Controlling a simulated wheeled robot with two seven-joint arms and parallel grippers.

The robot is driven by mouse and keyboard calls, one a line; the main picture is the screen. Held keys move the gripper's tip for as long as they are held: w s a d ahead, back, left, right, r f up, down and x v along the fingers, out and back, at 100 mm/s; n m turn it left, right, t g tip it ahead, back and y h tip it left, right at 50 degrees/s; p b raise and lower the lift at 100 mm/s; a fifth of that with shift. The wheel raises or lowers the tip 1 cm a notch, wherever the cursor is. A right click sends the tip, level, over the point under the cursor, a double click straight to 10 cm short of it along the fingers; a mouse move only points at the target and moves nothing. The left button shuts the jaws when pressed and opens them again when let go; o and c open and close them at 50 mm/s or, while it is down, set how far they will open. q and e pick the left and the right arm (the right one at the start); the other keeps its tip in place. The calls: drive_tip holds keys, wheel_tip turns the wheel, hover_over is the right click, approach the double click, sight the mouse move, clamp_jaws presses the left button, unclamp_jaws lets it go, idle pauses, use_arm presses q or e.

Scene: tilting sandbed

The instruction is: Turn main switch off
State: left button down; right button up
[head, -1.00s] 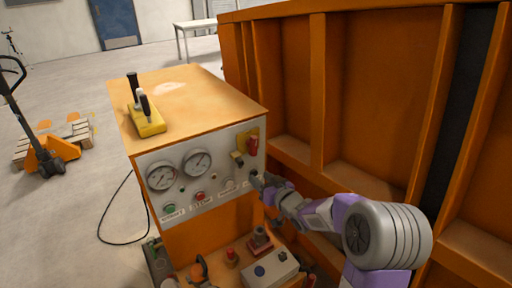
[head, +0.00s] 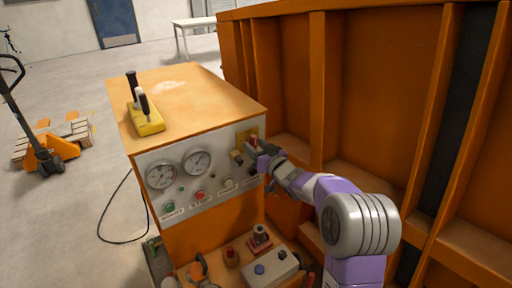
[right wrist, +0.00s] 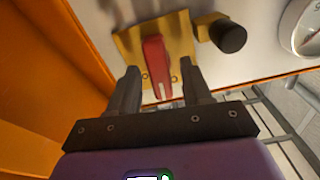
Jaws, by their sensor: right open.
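The main switch is a red handle (right wrist: 155,62) on a yellow plate (right wrist: 180,32) on the control panel's face. In the head view the yellow plate (head: 241,137) shows at the panel's upper right corner, and my right gripper partly covers the switch. My right gripper (head: 260,155) is open at the switch. In the right wrist view its two fingers (right wrist: 160,82) stand on either side of the red handle's end, with gaps visible on both sides. I cannot tell how deep the handle sits between them. My left gripper is not in view.
A black knob (right wrist: 229,38) sits close beside the switch plate. Gauges (head: 196,161) and buttons fill the panel's left part. A yellow two-lever control (head: 149,122) stands on the cabinet top (head: 190,92). The orange ribbed wall (head: 375,95) rises close to the right of my arm.

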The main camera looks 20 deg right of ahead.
clamp_jaws()
drive_tip(key=shift+f+n+b, duration=0.1)
drive_tip(key=shift+n+b, duration=0.3)
drive_tip(key=shift+b, duration=0.1)
drive_tip(key=shift+n+b, duration=0.3)
drive_tip(key=shift+n, duration=0.1)
unclamp_jaws()
